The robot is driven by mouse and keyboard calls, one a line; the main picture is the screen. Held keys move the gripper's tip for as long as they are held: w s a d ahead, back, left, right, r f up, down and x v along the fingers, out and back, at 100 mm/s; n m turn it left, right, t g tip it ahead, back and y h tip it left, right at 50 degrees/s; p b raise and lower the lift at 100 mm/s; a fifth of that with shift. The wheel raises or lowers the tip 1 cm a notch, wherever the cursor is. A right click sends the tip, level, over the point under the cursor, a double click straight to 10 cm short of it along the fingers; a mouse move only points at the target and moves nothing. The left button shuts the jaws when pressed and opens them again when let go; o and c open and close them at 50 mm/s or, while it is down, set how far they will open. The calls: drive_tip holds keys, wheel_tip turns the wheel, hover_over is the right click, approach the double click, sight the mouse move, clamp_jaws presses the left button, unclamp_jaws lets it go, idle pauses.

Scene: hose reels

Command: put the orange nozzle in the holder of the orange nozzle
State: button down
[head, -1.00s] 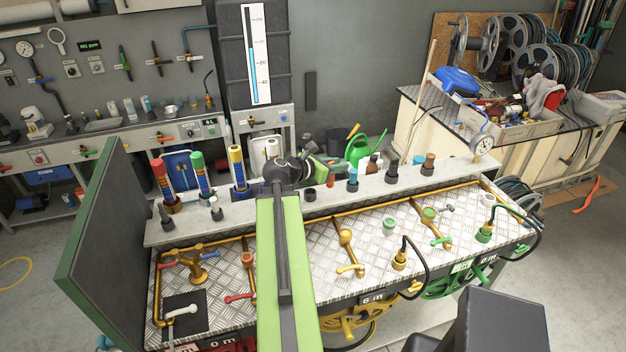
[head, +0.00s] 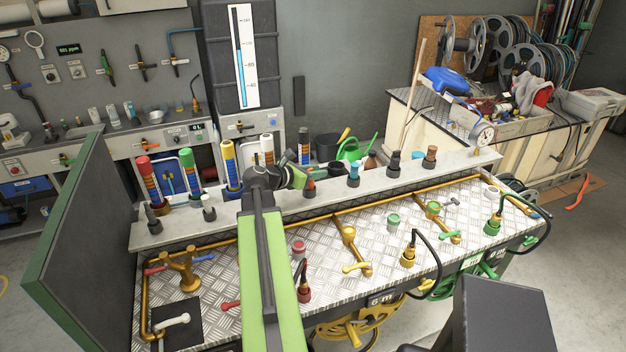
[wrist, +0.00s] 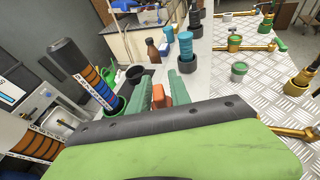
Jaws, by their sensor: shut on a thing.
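The orange nozzle (head: 310,187) is at the grey shelf, just beyond the tip of my gripper (head: 299,179). In the wrist view, the orange nozzle (wrist: 156,94) shows between the two green fingers of my gripper (wrist: 159,92), which are shut on it. The dark holder (head: 310,195) of the orange nozzle is under it on the shelf, left of the blue nozzle (head: 354,173). The nozzle is at or in this holder; I cannot tell if it is fully seated. My wrist hides the nozzle's lower end in the wrist view.
Tall banded cylinders stand behind my gripper, the dark one (head: 304,145) closest; it is large in the wrist view (wrist: 76,66). The metal plate (head: 330,275) in front carries taps and hoses.

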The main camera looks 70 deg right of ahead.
drive_tip(key=shift+w+a+r, duration=0.1)
drive_tip(key=shift+a+r, duration=0.05)
drive_tip(key=c, duration=1.2)
unclamp_jaws()
drive_tip(key=shift+r+p, duration=0.15)
drive_tip(key=shift+p, duration=0.2)
drive_tip(key=shift+p+v, duration=1.85)
drive_tip(key=shift+v, duration=4.1)
